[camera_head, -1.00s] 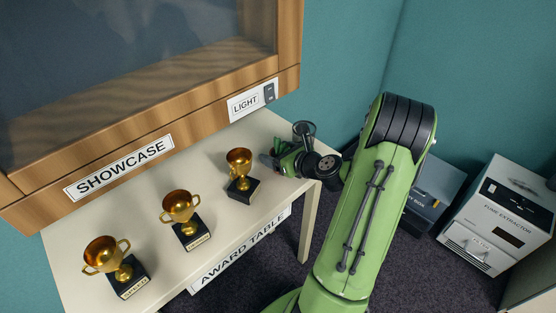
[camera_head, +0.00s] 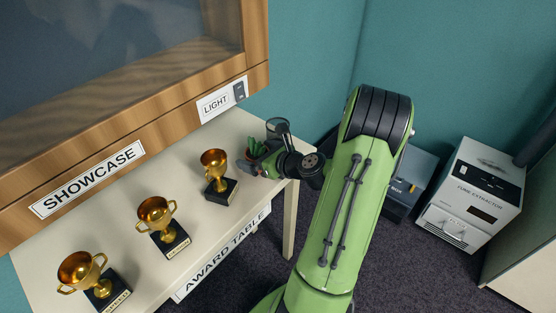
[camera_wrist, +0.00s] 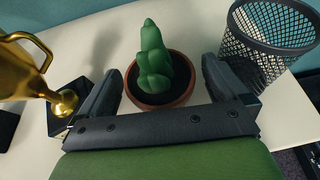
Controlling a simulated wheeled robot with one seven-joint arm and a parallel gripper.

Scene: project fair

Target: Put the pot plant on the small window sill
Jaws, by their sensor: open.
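The pot plant (camera_wrist: 153,62) is a green cactus-like plant in a round terracotta pot with dark soil. It stands upright on the white award table (camera_head: 205,262), near its right end. In the head view the plant (camera_head: 256,147) is partly hidden by my gripper (camera_head: 256,163). In the wrist view my gripper (camera_wrist: 165,90) is open, with one finger on each side of the pot's near part. I cannot tell whether either finger touches the pot. No window sill is recognisable in these frames.
A gold trophy (camera_head: 214,165) stands close left of the plant, with two more further left. A dark mesh pen cup (camera_wrist: 268,40) stands close right of it. A wooden showcase (camera_head: 140,130) overhangs the table's back. A fume extractor (camera_head: 478,195) stands at the right.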

